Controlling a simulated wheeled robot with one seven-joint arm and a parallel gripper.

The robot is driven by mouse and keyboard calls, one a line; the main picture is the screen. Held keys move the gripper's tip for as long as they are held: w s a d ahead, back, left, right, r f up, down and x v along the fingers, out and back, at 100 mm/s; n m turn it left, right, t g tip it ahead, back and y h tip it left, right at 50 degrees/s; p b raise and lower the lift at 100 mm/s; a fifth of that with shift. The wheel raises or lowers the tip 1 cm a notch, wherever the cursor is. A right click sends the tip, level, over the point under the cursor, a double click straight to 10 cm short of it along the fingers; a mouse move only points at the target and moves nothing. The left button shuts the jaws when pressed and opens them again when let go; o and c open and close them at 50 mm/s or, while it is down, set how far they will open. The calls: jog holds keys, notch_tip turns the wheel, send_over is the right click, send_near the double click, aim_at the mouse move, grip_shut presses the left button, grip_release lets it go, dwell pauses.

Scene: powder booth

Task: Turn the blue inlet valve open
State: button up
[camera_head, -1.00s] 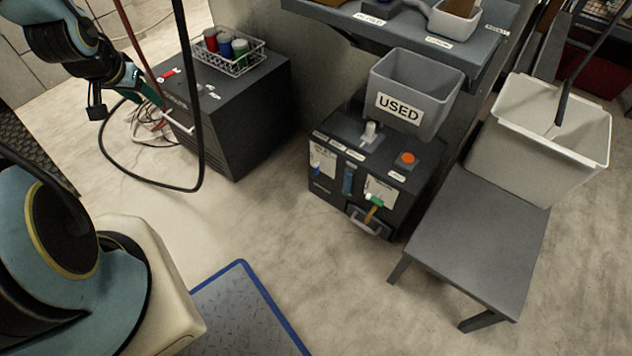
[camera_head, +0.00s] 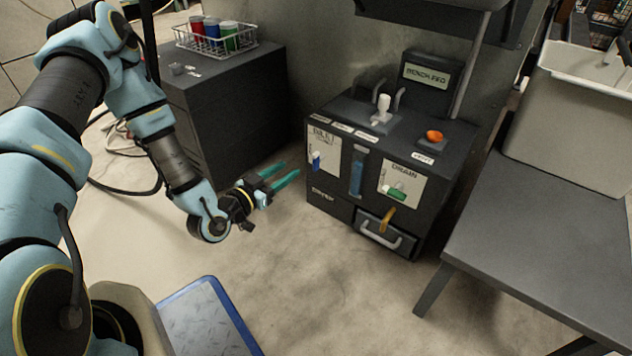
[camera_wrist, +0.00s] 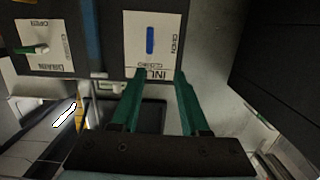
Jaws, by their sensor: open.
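My gripper (camera_head: 291,172) has two green fingers spread apart and empty, pointing at the machine just left of the valve plate. In the wrist view my gripper (camera_wrist: 160,73) sits below the handle in the picture, with the handle apart from the fingertips. The fingers cover part of the INLET label.
The green drain valve (camera_head: 397,194) is on the right plate, above a yellow spout (camera_head: 387,220) and drawer handle. An orange button (camera_head: 434,136) is on top. A dark cabinet (camera_head: 232,115) stands left; a grey bench (camera_head: 545,225) stands right.

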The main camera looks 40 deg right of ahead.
aim_at(314, 163)
jog(key=shift+h, duration=0.6)
jog(key=d+f+b, duration=0.1)
jog(key=d, duration=0.2)
jog(key=d+b, duration=0.2)
jog(key=d, duration=0.1)
jog(key=d+f+b, duration=0.1)
jog(key=d+b, duration=0.1)
jog(key=d, duration=0.2)
jog(key=shift+w+d+f, duration=0.1)
jog(key=shift+w+f, duration=0.2)
jog(key=shift+w, duration=0.05)
jog(key=shift+w+d+r, duration=0.1)
jog(key=shift+d+r, duration=0.05)
jog(key=shift+d, duration=0.25)
grip_shut()
